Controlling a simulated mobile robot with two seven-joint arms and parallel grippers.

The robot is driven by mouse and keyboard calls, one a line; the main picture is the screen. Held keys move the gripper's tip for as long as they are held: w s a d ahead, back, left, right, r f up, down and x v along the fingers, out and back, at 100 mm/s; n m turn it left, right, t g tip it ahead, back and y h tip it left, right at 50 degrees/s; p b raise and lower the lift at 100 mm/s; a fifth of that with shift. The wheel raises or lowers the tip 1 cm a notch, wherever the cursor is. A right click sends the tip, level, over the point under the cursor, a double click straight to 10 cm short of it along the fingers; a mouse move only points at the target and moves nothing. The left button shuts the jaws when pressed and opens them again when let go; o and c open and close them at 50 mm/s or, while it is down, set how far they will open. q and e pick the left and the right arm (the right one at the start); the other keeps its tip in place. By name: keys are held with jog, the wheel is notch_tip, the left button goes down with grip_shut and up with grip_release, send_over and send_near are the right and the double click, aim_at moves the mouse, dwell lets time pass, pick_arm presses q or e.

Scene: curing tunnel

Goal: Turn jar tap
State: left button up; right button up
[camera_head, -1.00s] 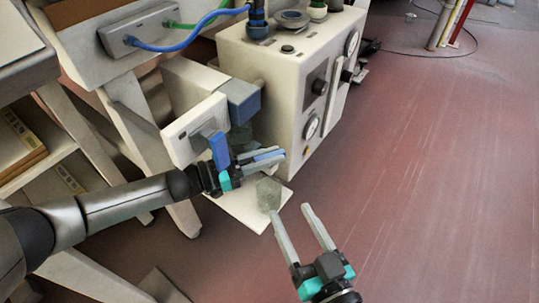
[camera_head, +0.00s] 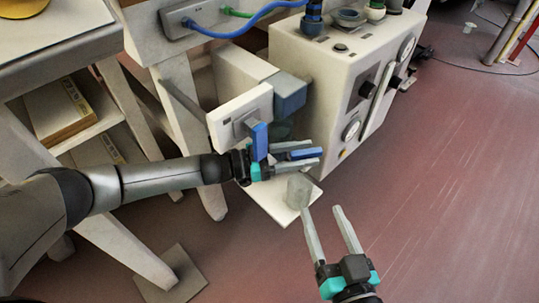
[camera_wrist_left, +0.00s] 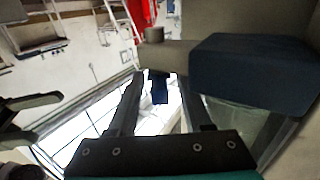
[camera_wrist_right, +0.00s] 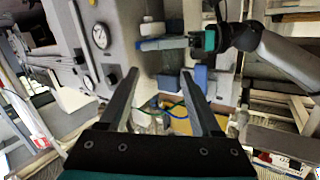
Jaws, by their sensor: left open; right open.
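My left gripper (camera_head: 315,152) is open beside the front of the pale housing. A blue bar (camera_head: 305,153) lies between its fingers. In the left wrist view a dark blue lever (camera_wrist_left: 159,88) hangs from a grey fitting (camera_wrist_left: 155,52) and shows between the open fingers (camera_wrist_left: 158,85); contact cannot be told. A clear jar (camera_wrist_left: 243,122) stands under a dark blue block (camera_wrist_left: 250,72), partly hidden. A second blue piece (camera_head: 260,141) stands upright at the gripper's wrist. My right gripper (camera_head: 323,209) is open and empty, low in front, just right of a clear cup (camera_head: 298,190).
The cup stands on a white plate (camera_head: 268,205). A pale machine (camera_head: 325,75) with gauges and knobs rises behind. Shelving stands further left. The red floor (camera_head: 450,180) at right is clear.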

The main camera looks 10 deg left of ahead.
pick_arm(q)
jog(key=shift+p+v, duration=0.35)
jog(key=shift+v, duration=0.5)
jog(key=p+v, duration=0.2)
jog(key=v, duration=0.7)
jog(key=shift+a+p, duration=0.2)
jog(key=shift+p, duration=0.1)
pick_arm(e)
jog(key=shift+s+d+f+n+g+h, duration=0.1)
jog(key=shift+d+f+g+h, duration=0.45)
jog(key=shift+d+g, duration=0.35)
jog(key=shift+w+d+f+n+g+h, duration=0.1)
jog(key=shift+d+f+g+h, duration=0.4)
jog(key=shift+d+g, duration=0.45)
jog(key=shift+s+d+f+n+g+h, duration=0.1)
jog(key=shift+d+f+g+h, duration=0.5)
jog(key=shift+g, duration=0.45)
jog(key=shift+d+r, duration=0.1)
jog(key=shift+r, duration=0.05)
